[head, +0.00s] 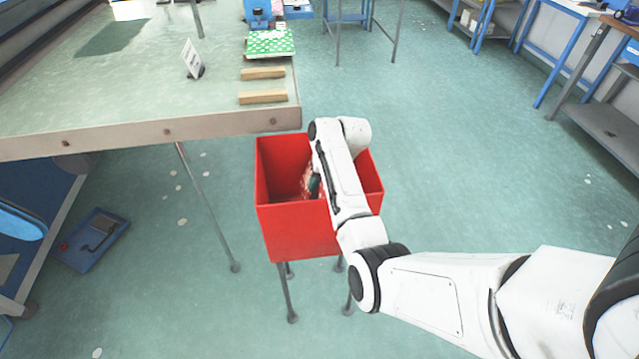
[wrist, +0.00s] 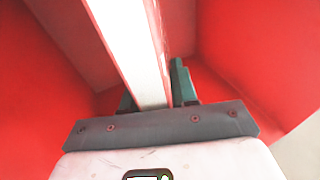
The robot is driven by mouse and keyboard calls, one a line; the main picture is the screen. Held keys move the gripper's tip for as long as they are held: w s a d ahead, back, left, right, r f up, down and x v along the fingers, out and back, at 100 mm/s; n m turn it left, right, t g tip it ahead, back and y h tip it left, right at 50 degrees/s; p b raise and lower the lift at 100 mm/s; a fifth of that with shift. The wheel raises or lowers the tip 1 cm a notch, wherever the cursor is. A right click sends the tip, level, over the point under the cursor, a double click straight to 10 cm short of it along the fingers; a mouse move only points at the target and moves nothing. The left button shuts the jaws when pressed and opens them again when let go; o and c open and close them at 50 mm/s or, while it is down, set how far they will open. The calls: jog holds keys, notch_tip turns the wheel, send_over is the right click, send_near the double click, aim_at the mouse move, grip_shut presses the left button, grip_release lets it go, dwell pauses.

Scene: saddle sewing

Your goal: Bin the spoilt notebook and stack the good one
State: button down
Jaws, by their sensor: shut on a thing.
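My gripper (wrist: 154,90) is down inside the red bin (head: 302,232) and shut on a notebook (wrist: 128,42). In the wrist view the notebook stands edge-on between the jaws, with a pale page edge and red bin walls around it. In the head view only a small reddish, mottled part of it (head: 306,182) shows beside the dark finger; my arm hides the rest.
Two wooden strips (head: 263,74) (head: 263,97) lie on the table in front of the green notebook. A small white sign (head: 191,58) stands left of them, and a blue object (head: 258,12) is behind. Open floor lies right of the bin.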

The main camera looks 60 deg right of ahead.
jog(key=c, duration=0.8)
grip_release()
notch_tip(320, 180, up, 13)
jog(key=p, duration=1.2)
jog(key=shift+p, duration=0.35)
jog(key=shift+r, duration=2.5)
jog(key=shift+a, duration=0.1)
